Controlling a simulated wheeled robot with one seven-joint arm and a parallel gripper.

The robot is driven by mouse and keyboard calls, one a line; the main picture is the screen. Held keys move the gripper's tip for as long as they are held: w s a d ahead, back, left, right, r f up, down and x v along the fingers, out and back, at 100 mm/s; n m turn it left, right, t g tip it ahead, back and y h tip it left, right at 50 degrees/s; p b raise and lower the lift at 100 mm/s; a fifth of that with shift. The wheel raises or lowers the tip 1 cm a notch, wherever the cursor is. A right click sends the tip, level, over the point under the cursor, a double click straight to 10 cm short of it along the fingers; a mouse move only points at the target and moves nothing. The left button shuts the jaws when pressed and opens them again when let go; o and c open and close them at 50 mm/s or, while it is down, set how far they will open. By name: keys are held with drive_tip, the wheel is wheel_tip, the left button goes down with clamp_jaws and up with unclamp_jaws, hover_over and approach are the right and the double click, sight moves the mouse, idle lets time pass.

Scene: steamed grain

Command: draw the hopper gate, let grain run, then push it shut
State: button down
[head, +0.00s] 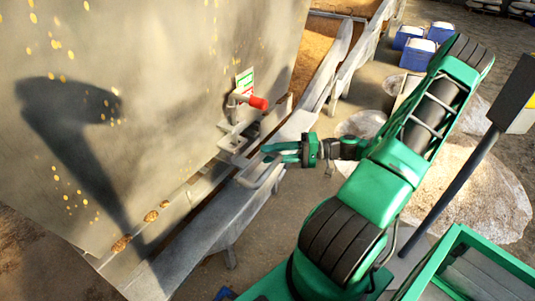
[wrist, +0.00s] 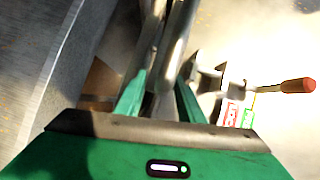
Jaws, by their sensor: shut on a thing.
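The hopper (head: 170,110) is a large grey metal wall filling the left of the head view. At its lower right edge, a pale metal gate handle (head: 262,175) sticks out as a bar loop. My gripper (head: 268,153) is at this handle, its green fingers closed on it. In the wrist view the bar (wrist: 168,60) runs between my two fingers (wrist: 160,98). How far the gate is drawn is hidden. Tan grain (head: 314,42) lies in a trough at the top; no stream of falling grain is visible at the gate.
A red-gripped lever (head: 258,103) sits above the handle beside a green-and-white sign (head: 245,82). A metal trough rail (head: 205,235) runs below the hopper. Grain piles (head: 480,195) and blue bins (head: 418,54) stand on the floor to the right.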

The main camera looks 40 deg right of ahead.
drive_tip(key=s+d, duration=0.2)
drive_tip(key=s, duration=0.5)
drive_tip(key=shift+s+d, duration=0.2)
drive_tip(key=shift+d, duration=0.2)
idle(1.3)
idle(5.6)
